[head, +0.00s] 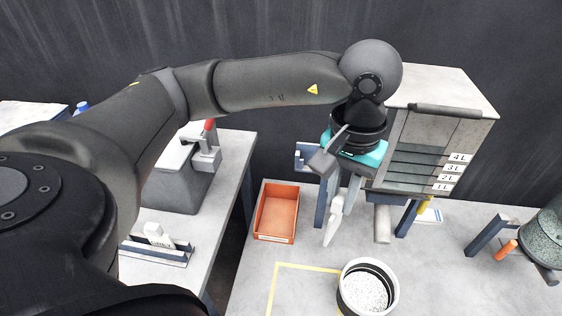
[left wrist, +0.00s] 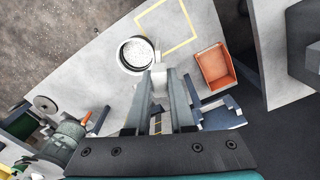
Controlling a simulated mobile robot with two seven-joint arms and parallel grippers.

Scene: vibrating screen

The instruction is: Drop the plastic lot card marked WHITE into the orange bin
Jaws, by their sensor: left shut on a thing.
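My left gripper (head: 338,200) is shut on a pale white card (head: 333,225), which hangs down from the fingertips above the bench. In the left wrist view the card (left wrist: 160,82) shows between the fingertips (left wrist: 160,92); I cannot read any marking on it. The orange bin (head: 277,212) is an open, shallow box on the bench, left of the held card in the head view and apart from it. It also shows in the left wrist view (left wrist: 215,68), right of the fingers, and looks empty. My right gripper is not in view.
A grey screen unit (head: 435,110) with levels labelled 1L to 4L stands behind and right of the gripper. A round pan of white grains (head: 368,290) sits in front, beside yellow tape (head: 300,265). A rack holding a white object (head: 158,236) is on the left table.

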